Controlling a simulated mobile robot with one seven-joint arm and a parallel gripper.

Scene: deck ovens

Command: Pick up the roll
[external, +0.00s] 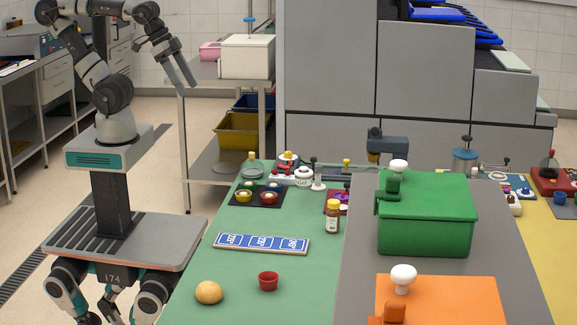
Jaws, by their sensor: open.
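The roll (209,292) is a round, tan bun lying on the green table top near its front left corner. My gripper (187,84) is open and empty. It hangs high at the upper left, well above and behind the roll, beside the shelf rack and away from the table.
A green lidded box (426,222) and an orange box (445,302) stand on the grey surface at right.

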